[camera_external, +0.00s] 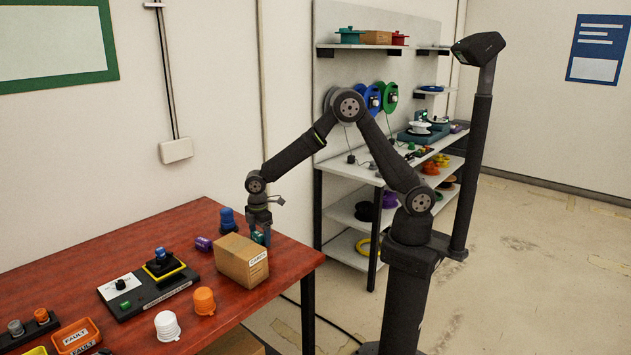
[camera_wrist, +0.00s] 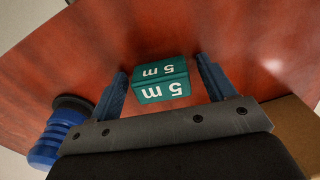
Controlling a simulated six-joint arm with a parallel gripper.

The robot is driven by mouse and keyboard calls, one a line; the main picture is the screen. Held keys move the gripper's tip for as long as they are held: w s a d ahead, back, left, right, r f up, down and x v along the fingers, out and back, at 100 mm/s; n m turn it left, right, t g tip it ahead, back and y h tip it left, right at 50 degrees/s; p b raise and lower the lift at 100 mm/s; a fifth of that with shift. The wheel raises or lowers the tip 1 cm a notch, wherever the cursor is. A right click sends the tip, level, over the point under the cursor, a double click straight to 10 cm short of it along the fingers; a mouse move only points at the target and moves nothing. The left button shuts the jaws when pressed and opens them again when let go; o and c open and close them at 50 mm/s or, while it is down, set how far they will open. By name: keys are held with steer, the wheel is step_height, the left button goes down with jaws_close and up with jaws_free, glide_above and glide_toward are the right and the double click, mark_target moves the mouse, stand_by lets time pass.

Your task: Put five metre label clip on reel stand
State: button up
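The five metre label clip (camera_wrist: 161,80) is a small green block marked "5 m" on two faces, lying on the red-brown table. In the wrist view it sits between the two blue fingers of my gripper (camera_wrist: 163,68), with a gap on each side. The gripper is open and holds nothing. In the external view my gripper (camera_external: 263,232) points down behind the cardboard box, which partly hides the fingertips; a bit of the green clip (camera_external: 257,238) shows beside them. I cannot tell for certain which thing is the reel stand; a white reel (camera_external: 418,129) sits on a device on the back bench.
The cardboard box (camera_external: 242,262) stands close to my gripper. A blue knobbed piece (camera_external: 228,220) and a purple piece (camera_external: 203,243) stand nearby. A black test unit (camera_external: 150,288), a white cap (camera_external: 167,326) and an orange cap (camera_external: 204,301) are nearer the camera. Blue and green reels (camera_external: 391,97) hang on the wall.

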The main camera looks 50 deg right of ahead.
mark_target(258, 234)
step_height(258, 234, up, 16)
steer(key=shift+a+r, duration=0.25)
steer(key=shift+a, duration=0.15)
steer(key=shift+o, duration=0.4)
steer(key=shift+s+r, duration=0.15)
steer(key=shift+r, duration=0.35)
